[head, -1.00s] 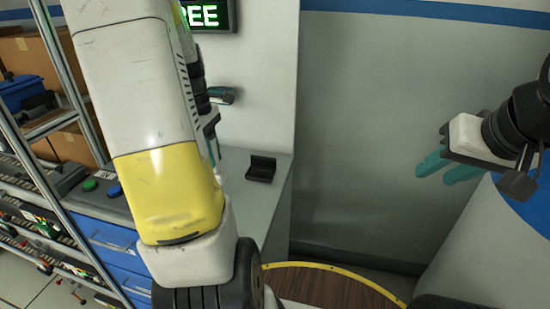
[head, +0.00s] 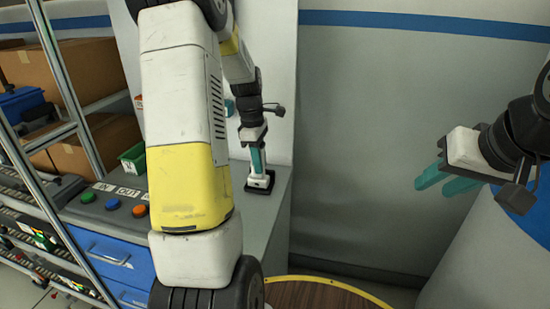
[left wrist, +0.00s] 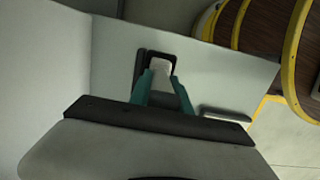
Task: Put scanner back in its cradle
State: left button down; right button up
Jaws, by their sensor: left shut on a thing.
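The black cradle (head: 248,187) sits on the grey counter near its right edge. The mostly white scanner (head: 259,181) stands at the cradle, its lower end down at the cradle's base. I cannot tell whether it is fully seated. My left gripper (head: 258,172) points down and is shut on the scanner with its teal fingers. In the left wrist view the white scanner (left wrist: 162,66) shows between the fingertips (left wrist: 163,76), with the dark cradle (left wrist: 150,55) around it.
The counter (head: 270,215) holds blue, green and orange buttons (head: 113,204) and a green bin (head: 133,160) at the left. A shelf rack (head: 60,75) with boxes stands at far left. The wall (head: 250,20) rises behind the counter.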

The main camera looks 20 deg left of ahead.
pick_arm(q)
jog(key=shift+f, duration=0.55)
jog(key=c, duration=1.2)
grip_release()
